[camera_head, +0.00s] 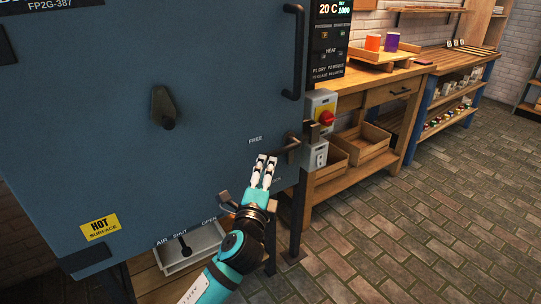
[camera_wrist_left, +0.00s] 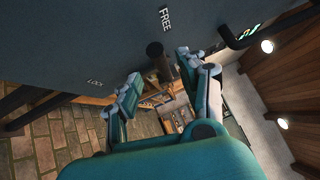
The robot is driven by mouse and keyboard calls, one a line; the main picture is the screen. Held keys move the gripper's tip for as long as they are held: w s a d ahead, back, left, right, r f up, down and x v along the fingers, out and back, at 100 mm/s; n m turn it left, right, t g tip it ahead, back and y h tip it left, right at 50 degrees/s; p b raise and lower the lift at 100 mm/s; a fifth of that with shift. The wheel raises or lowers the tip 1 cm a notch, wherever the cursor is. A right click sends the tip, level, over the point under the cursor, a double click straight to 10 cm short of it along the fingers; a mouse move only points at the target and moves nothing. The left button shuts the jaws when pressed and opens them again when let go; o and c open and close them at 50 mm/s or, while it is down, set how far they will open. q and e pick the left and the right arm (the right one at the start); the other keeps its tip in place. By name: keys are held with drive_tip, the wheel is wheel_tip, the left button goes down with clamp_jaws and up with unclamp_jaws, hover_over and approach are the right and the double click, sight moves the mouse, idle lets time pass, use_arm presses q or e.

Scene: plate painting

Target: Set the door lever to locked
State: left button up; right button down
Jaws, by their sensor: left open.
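The door lever (camera_head: 291,148) is a dark bar at the right edge of the blue kiln door (camera_head: 90,120), beside the word FREE. In the left wrist view the lever (camera_wrist_left: 155,52) shows as a dark rod end near FREE, with LOCK printed further left. My left gripper (camera_head: 267,160) is open just below and left of the lever in the head view. In the wrist view its fingers (camera_wrist_left: 158,68) stand on either side of the rod end; I cannot tell whether they touch it. My right gripper is not in view.
A grey switch box with a red knob (camera_head: 326,118) stands right of the lever. A vertical door handle (camera_head: 294,50) is above. A dark pivoted cover (camera_head: 165,107) is on the door. An air slider panel (camera_head: 190,247) is below. A wooden bench (camera_head: 370,98) stands right.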

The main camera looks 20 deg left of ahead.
sight(270, 155)
use_arm(q)
drive_tip(key=w, duration=0.4)
drive_tip(key=w+r, duration=0.1)
drive_tip(key=w, duration=0.1)
drive_tip(key=shift+w+a, duration=0.15)
drive_tip(key=shift+a, duration=0.2)
clamp_jaws()
drive_tip(key=shift+f, duration=0.1)
